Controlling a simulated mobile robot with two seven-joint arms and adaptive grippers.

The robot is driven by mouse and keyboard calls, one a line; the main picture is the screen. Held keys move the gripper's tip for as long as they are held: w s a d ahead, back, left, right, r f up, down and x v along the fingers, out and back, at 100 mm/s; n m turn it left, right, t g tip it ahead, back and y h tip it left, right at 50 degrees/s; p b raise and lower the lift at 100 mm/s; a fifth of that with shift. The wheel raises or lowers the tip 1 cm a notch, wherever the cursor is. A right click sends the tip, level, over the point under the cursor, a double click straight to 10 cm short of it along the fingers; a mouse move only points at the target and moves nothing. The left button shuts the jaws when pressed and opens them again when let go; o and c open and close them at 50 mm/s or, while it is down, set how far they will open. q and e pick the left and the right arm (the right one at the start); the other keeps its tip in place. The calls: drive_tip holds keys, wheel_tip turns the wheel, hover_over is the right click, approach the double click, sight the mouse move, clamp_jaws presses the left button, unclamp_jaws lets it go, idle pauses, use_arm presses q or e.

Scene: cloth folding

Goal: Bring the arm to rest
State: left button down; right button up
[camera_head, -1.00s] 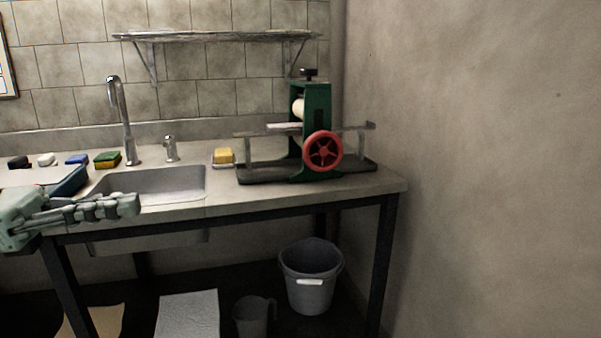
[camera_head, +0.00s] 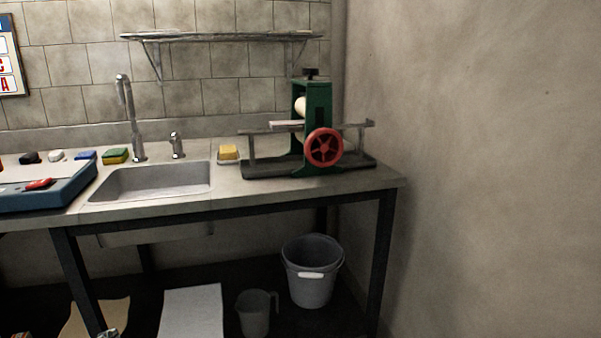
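Neither of my grippers can be clearly made out in the head view now. A small pale grey shape (camera_head: 108,333) shows at the bottom edge by the left table leg; it is too cut off to tell whether it is part of my arm or an object on the floor. The area over the table and the sink (camera_head: 150,181) is free of my arms.
The table (camera_head: 300,187) bears a blue tray (camera_head: 70,192) with a red item, several small blocks, a tap (camera_head: 135,125) and a green press with a red wheel (camera_head: 323,147). Below stand a grey bucket (camera_head: 311,283) and a jug (camera_head: 253,318). A wall closes the right side.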

use_arm(q)
drive_tip(key=s+d+f+n+g, duration=0.5)
drive_tip(key=s+d+f+n, duration=0.1)
drive_tip(key=s+f, duration=0.5)
drive_tip(key=s+d+f+n+g, duration=0.6)
drive_tip(key=s+f, duration=0.5)
use_arm(e)
drive_tip(key=shift+s+f, duration=0.1)
drive_tip(key=shift+s, duration=0.05)
use_arm(q)
drive_tip(key=shift+w, duration=0.1)
